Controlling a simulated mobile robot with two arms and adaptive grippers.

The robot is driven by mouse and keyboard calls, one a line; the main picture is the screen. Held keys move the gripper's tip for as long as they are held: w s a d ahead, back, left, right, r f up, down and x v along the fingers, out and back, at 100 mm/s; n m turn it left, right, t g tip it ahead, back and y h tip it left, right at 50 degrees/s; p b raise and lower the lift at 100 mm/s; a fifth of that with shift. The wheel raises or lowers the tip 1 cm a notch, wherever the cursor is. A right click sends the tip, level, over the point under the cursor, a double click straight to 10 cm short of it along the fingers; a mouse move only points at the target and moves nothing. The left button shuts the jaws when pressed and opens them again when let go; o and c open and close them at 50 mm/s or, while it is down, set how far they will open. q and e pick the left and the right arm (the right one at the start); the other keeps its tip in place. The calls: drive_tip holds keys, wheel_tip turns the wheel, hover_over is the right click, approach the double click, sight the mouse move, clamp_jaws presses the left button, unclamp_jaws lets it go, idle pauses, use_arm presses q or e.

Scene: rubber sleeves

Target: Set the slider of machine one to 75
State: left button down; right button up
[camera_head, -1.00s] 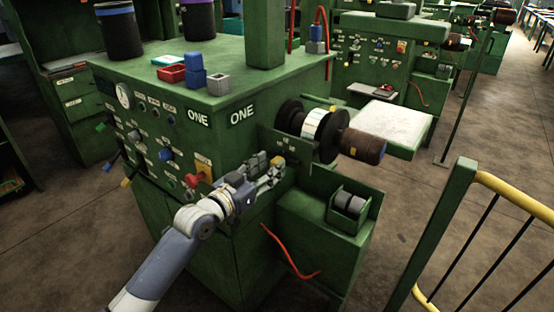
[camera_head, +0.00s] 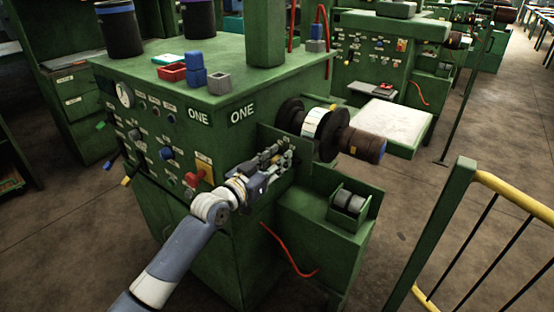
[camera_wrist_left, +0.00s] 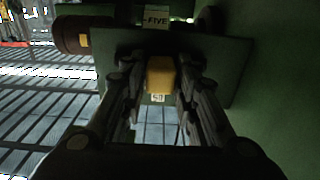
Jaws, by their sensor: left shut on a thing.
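Machine one (camera_head: 225,90) is a green cabinet with ONE labels on two faces. A yellow slider knob (camera_wrist_left: 160,75) shows in the left wrist view on a dark green plate (camera_wrist_left: 222,62), just above a small label reading 50 (camera_wrist_left: 157,97). My left gripper (camera_head: 284,158) is at the plate on the machine's right side, below the spool. Its fingers are shut on the knob, one on each side, as the left wrist view shows (camera_wrist_left: 160,82). In the head view the gripper hides the knob. The slider's scale is mostly hidden. My right gripper is not in view.
A striped spool (camera_head: 314,126) and a brown roller (camera_head: 362,145) stick out right of the plate. A green box (camera_head: 345,218) stands below. A red switch (camera_head: 194,177) sits near my left arm. A yellow railing (camera_head: 510,190) stands at right.

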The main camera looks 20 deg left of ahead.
use_arm(q)
drive_tip(key=shift+w+a+b, duration=0.2)
drive_tip(key=shift+a+b, duration=0.2)
drive_tip(key=shift+a, duration=0.1)
drive_tip(key=shift+w+a+r, duration=0.15)
drive_tip(key=shift+w+a, duration=0.1)
drive_tip(key=shift+a, duration=0.4)
drive_tip(key=c, duration=1.4)
unclamp_jaws()
drive_tip(key=shift+a, duration=0.15)
drive_tip(key=v, duration=1.2)
